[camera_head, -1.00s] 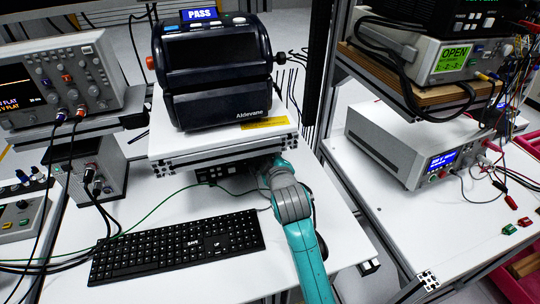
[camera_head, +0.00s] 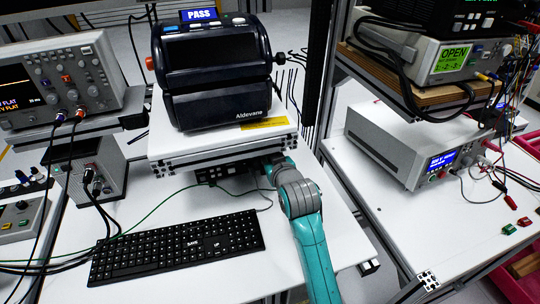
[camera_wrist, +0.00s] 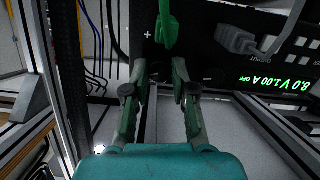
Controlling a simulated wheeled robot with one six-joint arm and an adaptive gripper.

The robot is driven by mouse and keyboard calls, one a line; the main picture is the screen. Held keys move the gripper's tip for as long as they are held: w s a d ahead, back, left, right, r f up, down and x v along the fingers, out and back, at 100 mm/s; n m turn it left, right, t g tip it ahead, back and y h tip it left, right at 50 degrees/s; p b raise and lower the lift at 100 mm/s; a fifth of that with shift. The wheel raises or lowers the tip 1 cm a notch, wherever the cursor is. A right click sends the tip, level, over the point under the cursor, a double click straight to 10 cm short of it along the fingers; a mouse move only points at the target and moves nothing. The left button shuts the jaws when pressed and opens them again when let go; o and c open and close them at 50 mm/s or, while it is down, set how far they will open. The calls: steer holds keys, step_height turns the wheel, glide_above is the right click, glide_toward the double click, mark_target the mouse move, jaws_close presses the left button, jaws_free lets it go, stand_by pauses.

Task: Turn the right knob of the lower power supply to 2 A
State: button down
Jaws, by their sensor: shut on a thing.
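The black lower power supply (camera_head: 232,171) sits under the white shelf, mostly hidden by the shelf and my arm. In the wrist view its front panel (camera_wrist: 120,15) appears upside down. Its green display (camera_wrist: 292,82) seems to read 8.0 V, 1.00 A, OFF. My gripper (camera_wrist: 160,72) has its fingertips at the panel, shut on the right knob, which is mostly hidden between them. Another dark knob (camera_wrist: 213,75) is just to the right in that view. In the head view the gripper itself is hidden under the shelf edge.
A green plug (camera_wrist: 168,32) and a grey plug (camera_wrist: 232,40) with cables are in the panel close to the fingers. A metal post (camera_wrist: 60,90) stands at the left. The keyboard (camera_head: 175,248) lies left of my arm.

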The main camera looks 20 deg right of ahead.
steer(key=m, duration=0.4)
steer(key=shift+d+y, duration=0.1)
steer(key=shift+y, duration=0.3)
steer(key=shift+f+m+y, duration=0.1)
steer(key=shift+m+y, duration=0.2)
steer(key=shift+m, duration=2.1)
steer(key=c, duration=0.9)
jaws_free()
steer(key=shift+c, duration=0.2)
steer(key=shift+s, duration=0.15)
steer(key=v, duration=1.1)
steer(key=shift+s, duration=0.4)
steer(key=shift+d, duration=0.1)
